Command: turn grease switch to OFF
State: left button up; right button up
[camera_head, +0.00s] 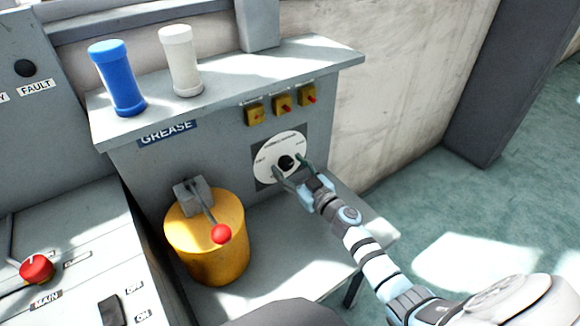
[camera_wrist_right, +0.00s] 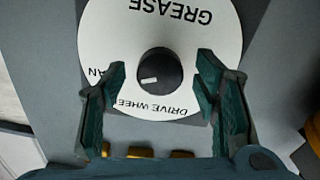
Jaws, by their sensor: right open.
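A round white dial (camera_head: 268,150) with a black knob (camera_head: 286,163) is on the front of the grey panel under the GREASE sign (camera_head: 167,132). In the right wrist view the dial (camera_wrist_right: 110,45) appears upside down, with GREASE and DRIVE WHEEL lettering and a partly hidden word ending in AN. The knob (camera_wrist_right: 160,72) has a white mark toward the picture's left. My right gripper (camera_head: 289,166) is open in front of the dial. Its fingers (camera_wrist_right: 160,75) stand on either side of the knob, with gaps visible. My left gripper is not in view.
Several small yellow switches (camera_head: 282,102) sit above the dial. A yellow drum (camera_head: 207,250) with a red-knobbed lever (camera_head: 221,234) stands left of my right arm. Blue (camera_head: 118,78) and white (camera_head: 181,62) cylinders stand on the top shelf. Open floor lies right.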

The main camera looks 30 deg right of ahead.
jog(key=shift+w, duration=0.1)
jog(key=c, duration=1.1)
jog(key=shift+c, duration=0.2)
